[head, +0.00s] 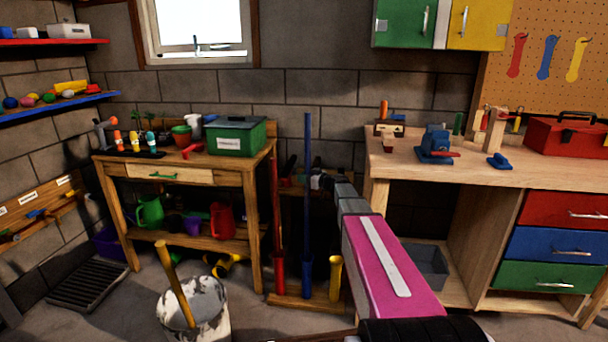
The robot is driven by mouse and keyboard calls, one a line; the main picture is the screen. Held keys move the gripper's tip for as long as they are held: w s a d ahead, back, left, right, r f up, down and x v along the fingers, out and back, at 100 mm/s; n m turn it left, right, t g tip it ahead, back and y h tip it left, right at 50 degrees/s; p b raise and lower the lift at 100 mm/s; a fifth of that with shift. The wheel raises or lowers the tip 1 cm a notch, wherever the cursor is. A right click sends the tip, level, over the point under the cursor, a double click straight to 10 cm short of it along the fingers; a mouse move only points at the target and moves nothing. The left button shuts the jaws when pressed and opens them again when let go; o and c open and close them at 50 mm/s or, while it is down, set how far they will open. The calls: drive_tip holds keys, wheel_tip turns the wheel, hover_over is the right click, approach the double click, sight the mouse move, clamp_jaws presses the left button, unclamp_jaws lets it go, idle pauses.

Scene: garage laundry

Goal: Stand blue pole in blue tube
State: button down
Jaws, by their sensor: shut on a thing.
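The blue pole (307,150) is upright in the head view. Its lower end meets the mouth of the blue tube (307,280) and appears to be inside it. The blue tube stands on a wooden base (300,301) between a red tube (279,276) and a yellow tube (335,280). My gripper (313,182) reaches in from the right and is shut on the blue pole at about mid-height. The fingers are small and dark here, and the pole's bottom is hidden by the tube.
A red pole (277,205) stands in the red tube. A yellow pole (173,275) leans in a paint-stained bucket (196,312) at front left. A potting table (190,165) stands left and a workbench (460,168) right. The yellow tube looks empty.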

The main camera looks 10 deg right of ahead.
wheel_tip(320, 180, down, 8)
idle(1.0)
idle(0.4)
wheel_tip(320, 180, down, 11)
drive_tip(key=shift+f, duration=0.2)
drive_tip(key=c, duration=0.8)
unclamp_jaws()
idle(1.1)
drive_tip(key=shift+d, duration=0.1)
drive_tip(key=v, duration=0.7)
drive_tip(key=shift+s, duration=0.15)
drive_tip(key=shift+s, duration=0.1)
